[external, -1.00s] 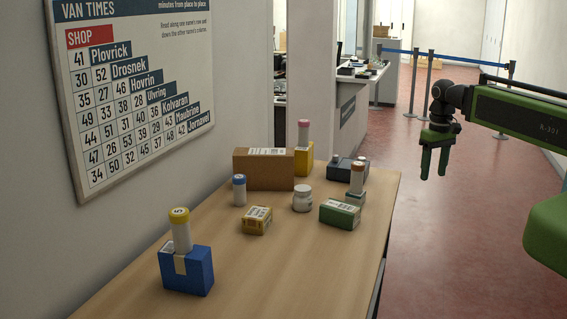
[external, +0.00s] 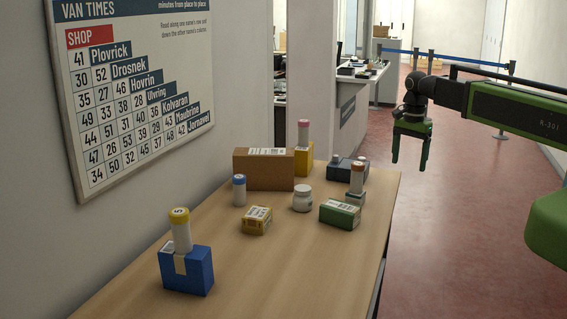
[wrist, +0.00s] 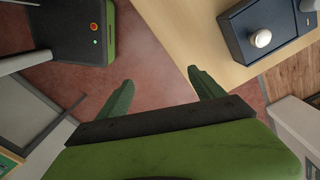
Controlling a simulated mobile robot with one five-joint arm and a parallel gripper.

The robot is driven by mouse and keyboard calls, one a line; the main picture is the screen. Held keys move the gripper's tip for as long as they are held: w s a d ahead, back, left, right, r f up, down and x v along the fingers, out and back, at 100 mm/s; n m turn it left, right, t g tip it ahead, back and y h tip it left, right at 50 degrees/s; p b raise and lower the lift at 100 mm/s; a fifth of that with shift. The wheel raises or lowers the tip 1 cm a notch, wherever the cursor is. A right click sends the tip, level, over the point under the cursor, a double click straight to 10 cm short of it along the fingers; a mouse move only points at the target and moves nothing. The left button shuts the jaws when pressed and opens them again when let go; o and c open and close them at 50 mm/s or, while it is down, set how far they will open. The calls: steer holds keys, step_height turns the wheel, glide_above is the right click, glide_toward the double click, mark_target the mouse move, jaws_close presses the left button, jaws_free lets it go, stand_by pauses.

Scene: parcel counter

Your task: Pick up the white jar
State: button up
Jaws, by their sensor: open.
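The white jar (external: 302,199) stands upright on the wooden counter (external: 275,262), in the middle of the group of items. It is not visible in the wrist view. My gripper (external: 410,166) is open and empty, fingers pointing down, to the right of the counter's right edge and apart from the jar. In the wrist view my gripper (wrist: 158,88) shows its two green fingers spread, with the red floor and the counter edge beyond them.
Near the jar are a green box (external: 340,214), a yellow box (external: 257,220), a blue-capped tube (external: 239,190) and a brown carton (external: 263,169). An orange-capped tube (external: 357,178) stands behind right. A blue box (external: 186,270) holds a yellow-capped tube (external: 181,231). The counter's front right is clear.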

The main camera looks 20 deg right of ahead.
steer(key=w+a+r+m+p, duration=0.45)
steer(key=w+a, duration=0.25)
steer(key=a, duration=0.5)
step_height(320, 180, up, 6)
steer(key=n+p, duration=0.2)
steer(key=p, duration=0.3)
glide_above(302, 188)
step_height(302, 188, down, 17)
steer(key=b, duration=1.7)
steer(key=shift+r, duration=0.15)
steer(key=c, duration=1.6)
